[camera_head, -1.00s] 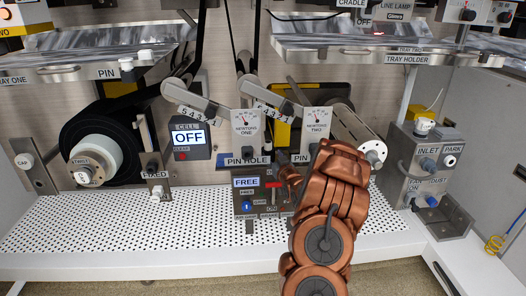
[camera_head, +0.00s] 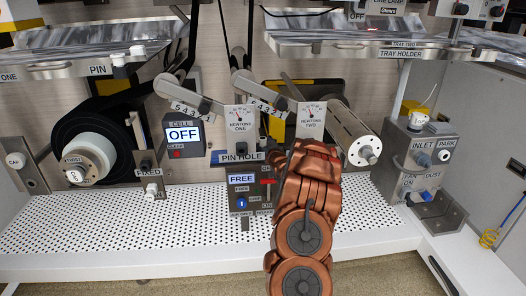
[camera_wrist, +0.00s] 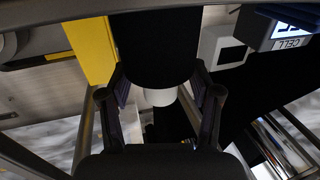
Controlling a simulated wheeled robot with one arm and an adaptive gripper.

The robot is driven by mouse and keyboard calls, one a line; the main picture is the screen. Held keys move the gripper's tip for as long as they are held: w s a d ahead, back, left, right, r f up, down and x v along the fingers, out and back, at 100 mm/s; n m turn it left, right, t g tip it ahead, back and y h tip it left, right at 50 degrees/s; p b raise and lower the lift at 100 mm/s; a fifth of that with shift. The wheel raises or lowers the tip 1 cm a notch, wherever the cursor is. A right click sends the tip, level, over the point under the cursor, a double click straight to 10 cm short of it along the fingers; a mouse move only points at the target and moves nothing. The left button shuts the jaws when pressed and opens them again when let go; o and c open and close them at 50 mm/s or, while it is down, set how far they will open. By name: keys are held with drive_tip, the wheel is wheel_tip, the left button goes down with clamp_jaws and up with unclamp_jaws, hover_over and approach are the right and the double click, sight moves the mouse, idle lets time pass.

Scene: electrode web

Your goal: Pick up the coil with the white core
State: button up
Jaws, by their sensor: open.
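The coil with the white core is a thick black roll (camera_head: 88,122) on the left of the machine in the head view. Its white core (camera_head: 88,158) faces me, with a small labelled knob at its centre. My arm rises at the middle right of the head view, well to the right of the coil, and hides my gripper there. In the wrist view my gripper (camera_wrist: 158,98) is open, with its two dark fingers apart. A pale round thing shows between and beyond the fingers; I cannot tell what it is. The coil is not clearly recognisable in the wrist view.
A metal roller (camera_head: 345,130) sits right of my arm. The CELL box (camera_head: 183,134) reads OFF, and the PIN HOLE panel (camera_head: 241,157) is at the centre. Silver trays (camera_head: 85,65) overhang the coil. The perforated white deck (camera_head: 100,222) is clear at the front left.

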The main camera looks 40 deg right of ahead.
drive_tip(key=shift+c, duration=0.3)
clamp_jaws()
idle(0.3)
